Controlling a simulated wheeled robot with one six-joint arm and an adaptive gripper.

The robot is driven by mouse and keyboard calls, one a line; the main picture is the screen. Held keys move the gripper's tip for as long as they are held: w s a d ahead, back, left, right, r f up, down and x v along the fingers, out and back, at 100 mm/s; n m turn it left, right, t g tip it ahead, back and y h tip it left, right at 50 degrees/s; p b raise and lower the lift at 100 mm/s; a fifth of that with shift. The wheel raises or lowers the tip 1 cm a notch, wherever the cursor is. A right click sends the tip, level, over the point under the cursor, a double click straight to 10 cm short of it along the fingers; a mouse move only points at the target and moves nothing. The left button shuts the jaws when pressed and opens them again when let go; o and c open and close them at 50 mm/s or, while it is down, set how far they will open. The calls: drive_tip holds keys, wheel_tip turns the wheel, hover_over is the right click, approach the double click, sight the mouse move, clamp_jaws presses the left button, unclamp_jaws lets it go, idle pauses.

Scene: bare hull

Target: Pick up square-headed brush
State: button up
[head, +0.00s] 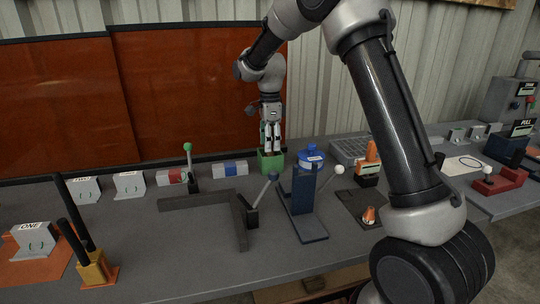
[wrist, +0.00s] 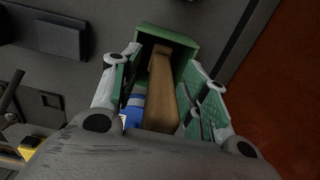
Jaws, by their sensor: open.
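A brown wooden brush (wrist: 162,85), which I take for the square-headed brush, stands with one end inside a green open-topped box (wrist: 181,36). Its head is not clearly visible. My gripper (wrist: 163,92) is open, with one finger on each side of the brown wood. A gap shows toward the right finger; I cannot tell whether either finger touches it. In the head view my gripper (head: 271,138) points down just above the green box (head: 270,164) at the back of the bench. The brush is mostly hidden there by the fingers.
A blue round container (head: 311,158) stands close right of the green box. A blue-and-white block (head: 231,169) lies to its left. A green-knobbed lever (head: 188,150) and a dark blue upright stand (head: 303,190) rise nearby. The orange panel (head: 190,90) is close behind.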

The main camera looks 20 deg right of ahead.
clamp_jaws()
